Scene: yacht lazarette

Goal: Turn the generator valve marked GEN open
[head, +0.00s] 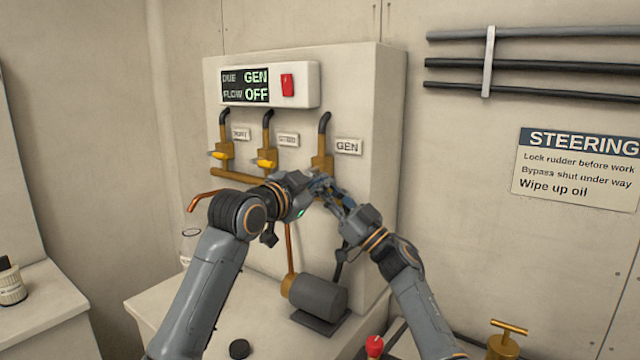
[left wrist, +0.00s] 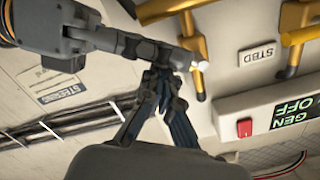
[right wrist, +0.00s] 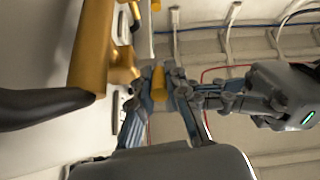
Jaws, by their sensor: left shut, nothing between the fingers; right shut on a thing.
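The GEN valve (head: 322,157) is a brass body below a black hose, left of its GEN label (head: 348,147). It also shows in the left wrist view (left wrist: 190,42) and the right wrist view (right wrist: 118,68). My right gripper (head: 331,188) is shut on the valve's yellow handle (right wrist: 158,82), which stands between its fingers in the right wrist view. The grippers hide this handle in the head view. My left gripper (head: 312,188) is shut and empty, close beside the right gripper. The display (head: 246,86) reads DUE GEN, FLOW OFF.
Two similar valves, left (head: 221,153) and middle (head: 266,156), have yellow handles pointing left. A red switch (head: 287,85) is beside the display. A grey motor-like unit (head: 318,298) stands below my grippers. A red knob (head: 374,345) and brass T-handle (head: 508,330) are at front right.

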